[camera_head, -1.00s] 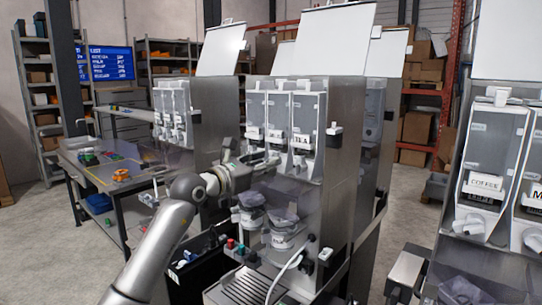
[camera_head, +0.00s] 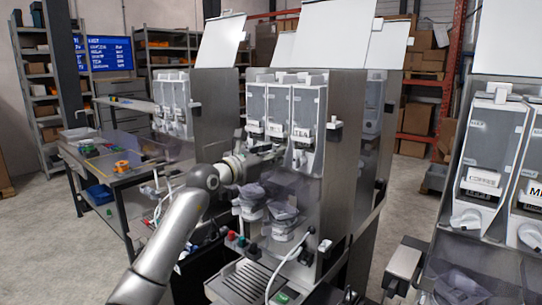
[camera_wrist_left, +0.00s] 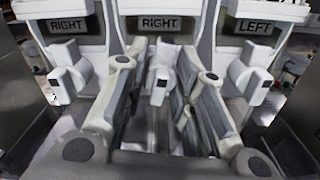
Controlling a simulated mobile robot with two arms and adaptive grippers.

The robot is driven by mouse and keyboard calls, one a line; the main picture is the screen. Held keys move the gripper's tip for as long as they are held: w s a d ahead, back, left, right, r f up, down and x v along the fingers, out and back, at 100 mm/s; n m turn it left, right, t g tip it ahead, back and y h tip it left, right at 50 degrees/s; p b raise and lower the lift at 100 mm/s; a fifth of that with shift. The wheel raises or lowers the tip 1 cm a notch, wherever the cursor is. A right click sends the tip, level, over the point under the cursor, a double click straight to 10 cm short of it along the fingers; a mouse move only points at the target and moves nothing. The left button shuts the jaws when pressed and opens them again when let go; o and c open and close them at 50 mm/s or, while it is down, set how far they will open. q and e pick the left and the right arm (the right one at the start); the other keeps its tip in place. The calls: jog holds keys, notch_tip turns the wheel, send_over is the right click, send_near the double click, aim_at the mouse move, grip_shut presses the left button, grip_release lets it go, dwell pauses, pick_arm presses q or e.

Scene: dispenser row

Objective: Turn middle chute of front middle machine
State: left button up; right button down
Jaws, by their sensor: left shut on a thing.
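The front middle machine (camera_head: 341,150) is a grey dispenser with several clear canisters, one with a TEA label. My left gripper (camera_head: 277,153) reaches its front from the left, below the canisters. In the left wrist view, three white chutes stand side by side. The middle chute (camera_wrist_left: 160,82) carries the sign RIGHT. The left chute (camera_wrist_left: 68,75) also reads RIGHT, and the right chute (camera_wrist_left: 248,72) reads LEFT. My left gripper's fingers (camera_wrist_left: 167,76) lie on both sides of the middle chute's lower part and are shut on it. In the head view, my gripper partly hides this chute. My right gripper is not in view.
Grey bags (camera_head: 283,222) sit below the chutes, above a drip tray (camera_head: 245,282) and a white hose (camera_head: 283,262). Another machine (camera_head: 487,180) stands close on the right.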

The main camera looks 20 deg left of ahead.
pick_arm(q)
jog(key=shift+n, duration=1.2)
jog(key=o, duration=0.7)
jog(key=shift+a, duration=0.1)
jog(key=v, duration=1.2)
